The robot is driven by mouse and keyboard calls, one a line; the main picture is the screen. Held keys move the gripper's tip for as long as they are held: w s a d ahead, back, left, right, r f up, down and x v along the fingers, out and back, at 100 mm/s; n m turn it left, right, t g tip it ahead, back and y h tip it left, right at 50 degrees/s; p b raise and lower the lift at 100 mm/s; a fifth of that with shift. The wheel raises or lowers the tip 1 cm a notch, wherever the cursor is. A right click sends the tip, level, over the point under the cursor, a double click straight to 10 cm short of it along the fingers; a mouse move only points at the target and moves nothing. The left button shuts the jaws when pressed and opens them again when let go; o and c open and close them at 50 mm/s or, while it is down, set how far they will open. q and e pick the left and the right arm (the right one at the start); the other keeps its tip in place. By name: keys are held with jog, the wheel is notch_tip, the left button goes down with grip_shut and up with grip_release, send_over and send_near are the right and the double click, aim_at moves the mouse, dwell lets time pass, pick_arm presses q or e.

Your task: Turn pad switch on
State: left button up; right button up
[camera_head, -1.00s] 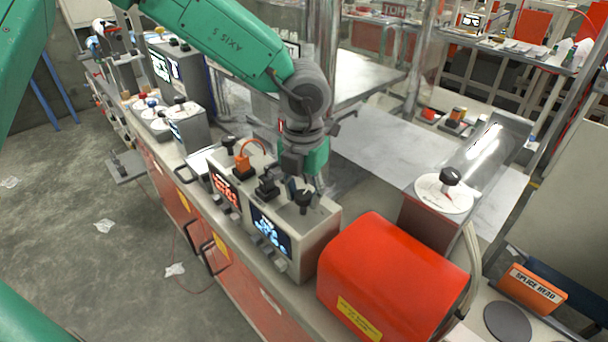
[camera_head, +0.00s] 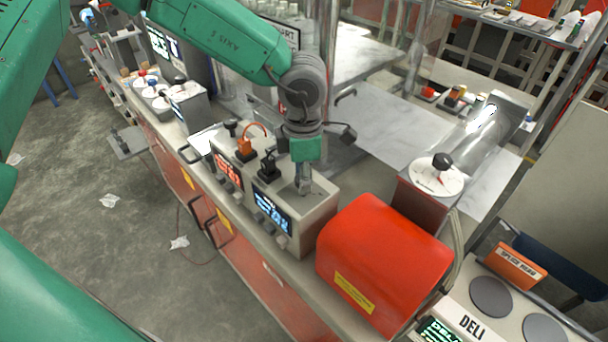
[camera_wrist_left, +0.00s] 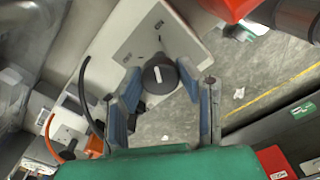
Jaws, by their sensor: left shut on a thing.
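The pad switch is a black rotary knob with a white mark, on the pale top of a control box (camera_head: 309,210). In the left wrist view the knob (camera_wrist_left: 159,76) sits between the blue-grey fingers of my left gripper (camera_wrist_left: 158,70). The gripper is shut on it. Small dark lettering shows on the panel near the knob, too small to read surely. In the head view my left gripper (camera_head: 304,185) points down onto the box top and hides most of the knob. My right gripper is not in view.
An orange plug (camera_head: 244,148) and a black plug (camera_head: 268,165) stand beside the gripper on neighbouring box tops. A red rounded housing (camera_head: 385,260) is close on the right. A white dial with a black knob (camera_head: 437,175) stands behind it.

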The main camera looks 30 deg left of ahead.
pick_arm(q)
jog(key=shift+w+r+m, duration=0.25)
jog(key=shift+m, duration=0.85)
jog(key=o, duration=1.1)
jog(key=shift+o, duration=0.2)
jog(key=shift+f, duration=0.15)
jog(key=shift+s, duration=0.1)
notch_tip(320, 180, up, 12)
